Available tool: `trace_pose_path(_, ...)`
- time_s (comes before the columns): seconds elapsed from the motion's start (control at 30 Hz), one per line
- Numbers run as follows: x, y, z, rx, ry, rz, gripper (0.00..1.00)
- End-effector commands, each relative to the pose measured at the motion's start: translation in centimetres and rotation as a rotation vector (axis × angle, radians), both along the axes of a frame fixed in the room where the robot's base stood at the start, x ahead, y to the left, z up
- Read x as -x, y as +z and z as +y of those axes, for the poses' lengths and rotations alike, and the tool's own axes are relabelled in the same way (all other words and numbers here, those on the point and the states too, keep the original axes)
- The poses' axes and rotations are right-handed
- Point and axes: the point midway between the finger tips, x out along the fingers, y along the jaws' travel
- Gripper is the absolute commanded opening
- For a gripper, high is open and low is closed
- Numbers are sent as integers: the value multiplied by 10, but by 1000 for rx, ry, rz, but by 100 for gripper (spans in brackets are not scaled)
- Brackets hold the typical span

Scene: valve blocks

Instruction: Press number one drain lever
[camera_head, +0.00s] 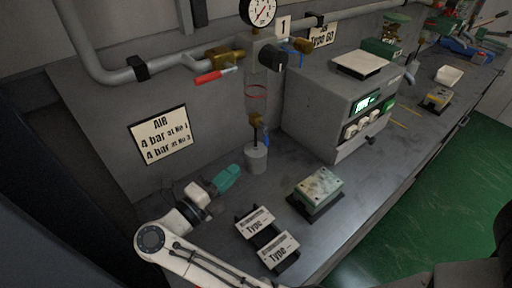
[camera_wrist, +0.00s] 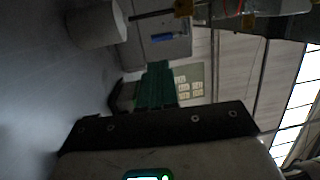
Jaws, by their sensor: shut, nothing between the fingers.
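The number 1 valve block (camera_head: 266,54) is on the wall pipe under a round gauge. Below it, a brass drain fitting (camera_head: 256,119) carries a small blue lever (camera_head: 266,138) on its right side. A thin dark tube runs from the fitting down to a grey cup (camera_head: 256,159) on the bench. My gripper (camera_head: 228,177), with teal fingers, is shut and empty, left of and apart from the cup and lever. In the wrist view the fingers (camera_wrist: 155,85) are together; the cup (camera_wrist: 97,24), brass fitting (camera_wrist: 183,8) and what looks like the blue lever (camera_wrist: 169,37) lie beyond them.
A red-handled valve (camera_head: 212,75) is on the pipe above. A grey cabinet (camera_head: 322,108) with a green display stands right of the cup. An air-pressure sign (camera_head: 161,135) is on the wall.

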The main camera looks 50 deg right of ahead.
Motion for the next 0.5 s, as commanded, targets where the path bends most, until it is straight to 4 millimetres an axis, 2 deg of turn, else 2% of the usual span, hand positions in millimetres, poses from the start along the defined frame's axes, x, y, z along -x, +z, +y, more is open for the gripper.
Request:
trace_pose_path(0.23,1,2,-10,1,-3,0,0)
trace_pose_path(0.5,6,7,-54,1,-6,0,0)
